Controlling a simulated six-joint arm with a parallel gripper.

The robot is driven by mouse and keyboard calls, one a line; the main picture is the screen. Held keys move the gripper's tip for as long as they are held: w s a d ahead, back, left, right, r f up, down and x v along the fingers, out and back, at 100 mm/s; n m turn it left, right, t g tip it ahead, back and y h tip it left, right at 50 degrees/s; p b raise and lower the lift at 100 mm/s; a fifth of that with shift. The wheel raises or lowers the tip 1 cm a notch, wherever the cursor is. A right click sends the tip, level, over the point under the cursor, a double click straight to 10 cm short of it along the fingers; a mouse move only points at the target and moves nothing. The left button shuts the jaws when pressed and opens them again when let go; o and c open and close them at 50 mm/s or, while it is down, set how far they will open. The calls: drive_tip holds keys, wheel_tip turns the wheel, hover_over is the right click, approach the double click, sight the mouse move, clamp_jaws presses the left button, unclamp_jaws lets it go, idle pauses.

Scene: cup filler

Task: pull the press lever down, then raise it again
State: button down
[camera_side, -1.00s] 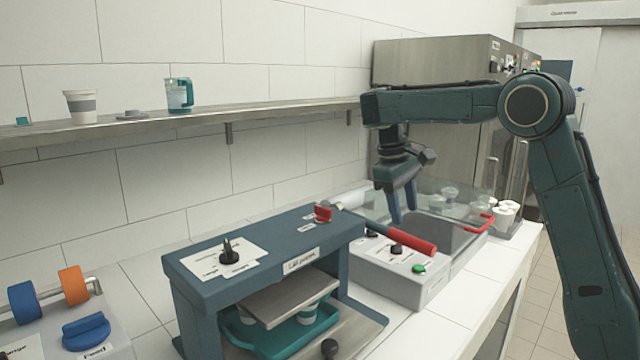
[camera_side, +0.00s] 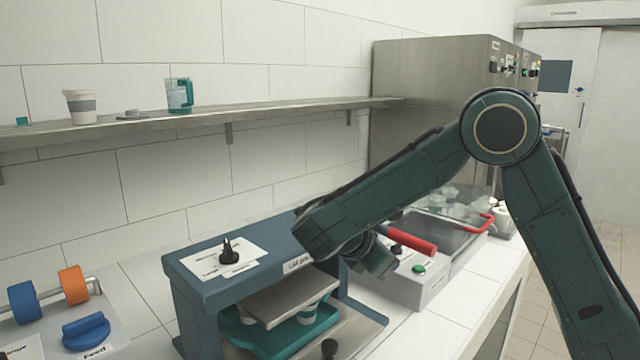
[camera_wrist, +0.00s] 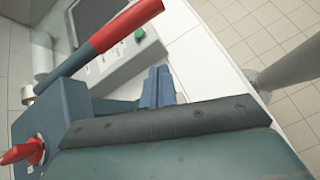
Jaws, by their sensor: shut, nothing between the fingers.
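The press lever's red handle (camera_side: 413,240) sticks out to the right of the blue press (camera_side: 205,285) in the side view. The rest of the lever is hidden behind my arm there. In the wrist view the red handle (camera_wrist: 125,24) and its blue-grey shaft (camera_wrist: 65,72) run from lower left to upper right. My gripper (camera_wrist: 158,86) shows as narrow blue fingers, shut and empty, below and right of the handle, apart from it in the picture. In the side view my gripper (camera_side: 378,262) is low beside the press's right side, partly covered by my arm; its fingertips are unclear.
A metal plate (camera_side: 293,294) hangs in the press above a teal tray (camera_side: 262,340) with cups. A grey control box (camera_side: 428,291) with a green button stands right of the press. The shelf (camera_side: 60,132) holds cups.

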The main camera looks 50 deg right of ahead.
drive_tip(key=n, duration=0.1)
drive_tip(key=a+n+t+h, duration=0.1)
drive_tip(key=a+n, duration=0.1)
drive_tip(key=n, duration=0.1)
drive_tip(key=shift+s+f+t+h, duration=0.2)
drive_tip(key=shift+f+t+h, duration=0.1)
drive_tip(key=shift+h, duration=0.1)
drive_tip(key=shift+d, duration=0.15)
drive_tip(key=x, duration=1)
drive_tip(key=shift+s+d+r, duration=0.1)
drive_tip(key=shift+d+r, duration=0.05)
drive_tip(key=shift+r, duration=0.8)
drive_tip(key=shift+s+d+r, duration=0.1)
drive_tip(key=shift+r, duration=0.9)
